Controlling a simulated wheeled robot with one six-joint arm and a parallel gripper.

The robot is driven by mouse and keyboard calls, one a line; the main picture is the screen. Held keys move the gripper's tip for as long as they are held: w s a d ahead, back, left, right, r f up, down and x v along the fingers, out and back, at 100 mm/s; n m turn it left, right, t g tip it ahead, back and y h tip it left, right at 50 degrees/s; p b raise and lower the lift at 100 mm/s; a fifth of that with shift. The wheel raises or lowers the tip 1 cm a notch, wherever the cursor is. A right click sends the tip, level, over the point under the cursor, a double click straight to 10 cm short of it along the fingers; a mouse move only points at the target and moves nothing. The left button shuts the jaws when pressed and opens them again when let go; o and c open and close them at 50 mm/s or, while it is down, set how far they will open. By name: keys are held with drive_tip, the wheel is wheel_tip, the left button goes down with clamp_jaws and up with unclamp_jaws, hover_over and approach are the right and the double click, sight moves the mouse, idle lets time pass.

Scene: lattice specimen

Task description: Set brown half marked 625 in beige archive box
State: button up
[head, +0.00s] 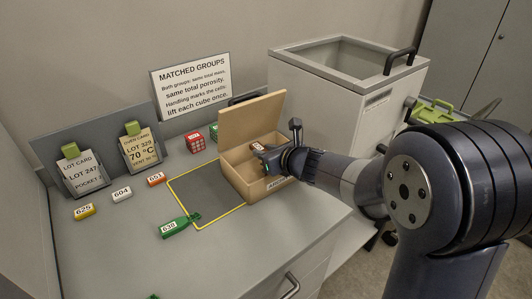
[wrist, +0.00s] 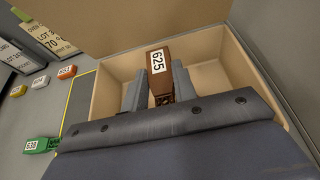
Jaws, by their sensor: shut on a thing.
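The brown half marked 625 (wrist: 160,58) is held between the two grey fingers of my gripper (wrist: 159,88) in the wrist view. It also shows small, with its pale label, in the head view (head: 258,147). The beige archive box (head: 241,183) stands with its lid raised at the back. My gripper (head: 268,160) reaches over the box's right side in the head view. The brown half is over the box's interior, between its walls. Whether it touches the box floor cannot be told. My gripper hides part of the box's inside.
A yellow-outlined grey area (head: 200,190) lies left of the box. A red cube (head: 194,142) and card stands (head: 83,172) stand behind.

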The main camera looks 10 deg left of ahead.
drive_tip(key=shift+f+b, duration=0.5)
drive_tip(key=shift+b, duration=0.05)
drive_tip(key=shift+f, duration=0.1)
drive_tip(key=o, duration=0.9)
drive_tip(key=shift+o, duration=0.2)
drive_tip(key=shift+r+p, duration=0.45)
drive_tip(key=shift+r, duration=0.1)
drive_tip(key=p+v, duration=0.1)
drive_tip(key=v, duration=1.1)
drive_tip(key=shift+p, duration=0.3)
